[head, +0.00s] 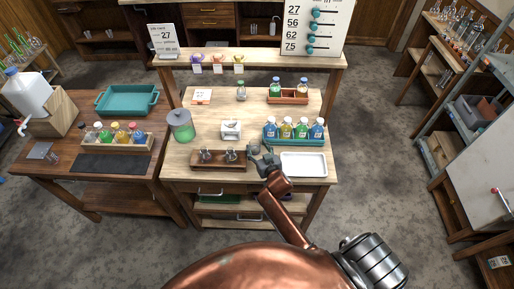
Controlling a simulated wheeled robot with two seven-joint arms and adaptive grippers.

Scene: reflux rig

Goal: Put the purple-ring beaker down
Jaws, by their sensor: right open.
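My right gripper (259,154) is open over the front part of the middle bench, between a dark wooden holder (196,165) and a white tray (304,164). Two small clear glass vessels stand in the holder, a left one (205,155) and a right one (231,155). The right vessel is close beside the gripper. I cannot make out a purple ring on either vessel, so I cannot tell which is the purple-ring beaker. I see nothing clearly held between the fingers. My left gripper is not in view.
A teal rack (294,142) of colored bottles stands behind the white tray. Purple, orange and yellow items hang at the raised shelf (280,60). The white tray looks empty.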

